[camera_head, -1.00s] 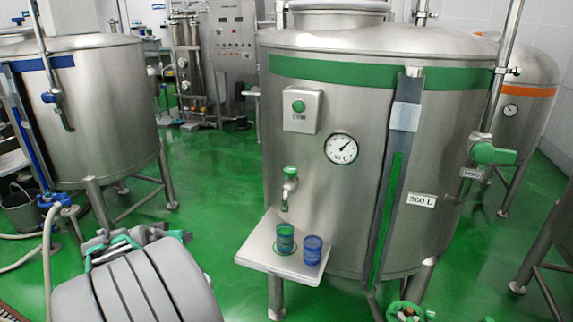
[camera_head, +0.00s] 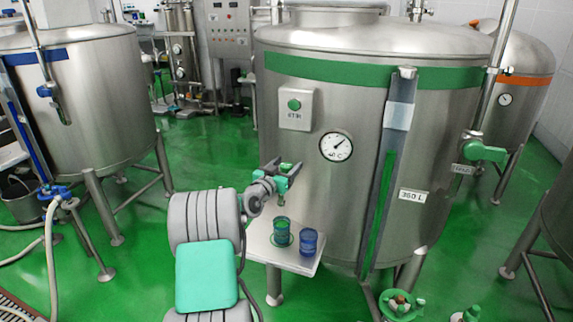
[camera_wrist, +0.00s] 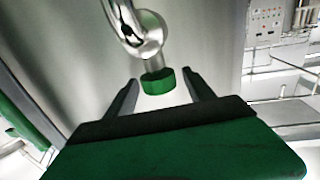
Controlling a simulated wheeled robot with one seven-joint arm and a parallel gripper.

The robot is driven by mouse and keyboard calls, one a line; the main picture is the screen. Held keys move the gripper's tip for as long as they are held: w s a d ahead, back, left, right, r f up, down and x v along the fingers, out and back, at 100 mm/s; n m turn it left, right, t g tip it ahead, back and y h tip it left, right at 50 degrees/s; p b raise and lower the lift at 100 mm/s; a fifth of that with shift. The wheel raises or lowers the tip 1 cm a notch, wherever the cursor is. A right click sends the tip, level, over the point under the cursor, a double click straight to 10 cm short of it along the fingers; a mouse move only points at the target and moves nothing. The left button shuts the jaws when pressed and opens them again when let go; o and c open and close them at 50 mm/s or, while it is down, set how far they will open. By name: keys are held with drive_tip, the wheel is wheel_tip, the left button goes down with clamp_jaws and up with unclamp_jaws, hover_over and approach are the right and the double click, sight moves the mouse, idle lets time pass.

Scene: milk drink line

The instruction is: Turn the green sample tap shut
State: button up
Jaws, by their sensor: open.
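The green sample tap's knob (camera_wrist: 158,81) shows in the wrist view on its curved metal spout and body (camera_wrist: 140,35). My gripper (camera_wrist: 160,88) is open, with one dark finger on each side of the knob and visible gaps. In the head view my gripper (camera_head: 283,172) is at the tank's front, above the small shelf, and largely hides the tap. The tank (camera_head: 330,195) is steel with a green band.
A green cup (camera_head: 282,232) and a blue cup (camera_head: 309,242) stand on the steel shelf (camera_head: 268,254) below my gripper. A dial gauge (camera_head: 336,146), a switch box (camera_head: 295,109) and a level strip are on the tank. A blue-banded tank (camera_head: 100,105) stands left.

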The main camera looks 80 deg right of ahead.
clamp_jaws()
drive_tip(key=f+b, duration=0.1)
drive_tip(key=b, duration=0.2)
drive_tip(key=shift+g, duration=0.3)
drive_tip(key=shift+w+m+g+b, duration=0.1)
drive_tip(key=shift+m+g+b, duration=0.25)
drive_tip(key=shift+b, duration=0.7)
drive_tip(key=shift+r+m+g+y+b, duration=0.15)
drive_tip(key=shift+m+g+y+b, duration=0.25)
drive_tip(key=shift+b, duration=0.65)
drive_tip(key=shift+r, duration=0.3)
